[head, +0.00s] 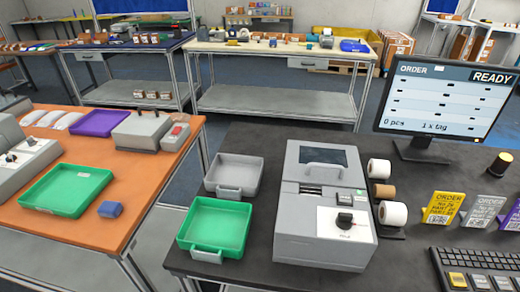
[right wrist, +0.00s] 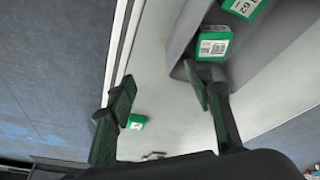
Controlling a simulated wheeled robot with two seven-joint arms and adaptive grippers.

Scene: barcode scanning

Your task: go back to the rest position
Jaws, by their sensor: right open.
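My right gripper (right wrist: 158,85) shows in the right wrist view. Its two dark fingers are spread apart with nothing between the tips. Behind the fingers is a pale surface with a small green labelled item (right wrist: 137,122) on it. A green item with a white code label (right wrist: 214,44) lies by the right finger, in a grey tray or bin (right wrist: 262,70). I cannot tell whether the finger touches it. Neither gripper shows in the head view, and my left gripper is out of sight.
The head view shows a dark table with a grey printer-like machine (head: 320,238), a green tray (head: 213,254), a grey tray (head: 254,163), a READY monitor (head: 440,95), order cards (head: 442,208) and a keyboard (head: 485,272). An orange-topped table (head: 130,190) stands left, with a gap between.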

